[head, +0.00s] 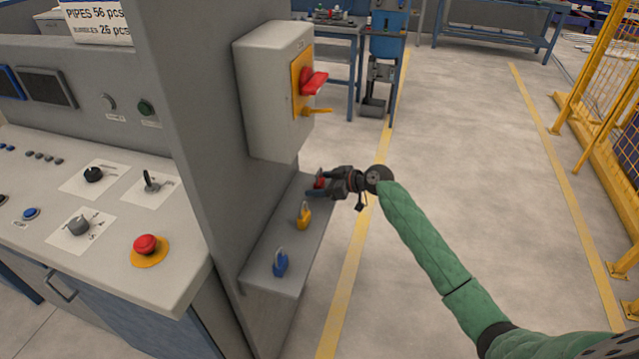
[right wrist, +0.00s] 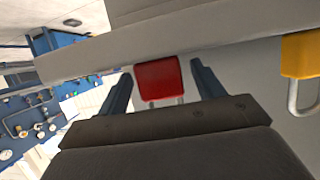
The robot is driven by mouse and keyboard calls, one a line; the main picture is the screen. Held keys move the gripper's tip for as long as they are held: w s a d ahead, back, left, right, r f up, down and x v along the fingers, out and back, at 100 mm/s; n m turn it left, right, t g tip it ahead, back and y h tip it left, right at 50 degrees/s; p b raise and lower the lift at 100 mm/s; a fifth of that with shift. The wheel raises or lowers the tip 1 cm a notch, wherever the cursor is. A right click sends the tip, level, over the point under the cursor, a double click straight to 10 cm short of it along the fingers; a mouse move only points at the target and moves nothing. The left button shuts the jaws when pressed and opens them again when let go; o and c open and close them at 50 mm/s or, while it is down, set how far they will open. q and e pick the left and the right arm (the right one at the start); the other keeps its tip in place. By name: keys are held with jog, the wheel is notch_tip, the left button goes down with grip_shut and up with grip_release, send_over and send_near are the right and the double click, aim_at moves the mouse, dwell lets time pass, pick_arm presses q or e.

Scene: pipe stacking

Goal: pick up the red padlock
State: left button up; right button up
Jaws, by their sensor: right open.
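The red padlock (head: 319,181) stands at the far end of a small grey shelf (head: 262,263) on the side of the machine. In the head view my right gripper (head: 316,185) is at the padlock and partly covers it. In the right wrist view the red padlock (right wrist: 158,80) lies between the two open fingers of my right gripper (right wrist: 160,85). A gap shows on each side, clearer on the right. My left gripper is not in view.
A yellow padlock (head: 304,216) and a blue padlock (head: 281,263) stand nearer on the same shelf. A grey switch box (head: 268,95) with a red handle (head: 314,82) hangs above the shelf. The floor right of the shelf is clear.

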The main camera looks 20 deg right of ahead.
aim_at(321, 181)
jog(key=c, duration=1.1)
jog(key=shift+r, duration=0.1)
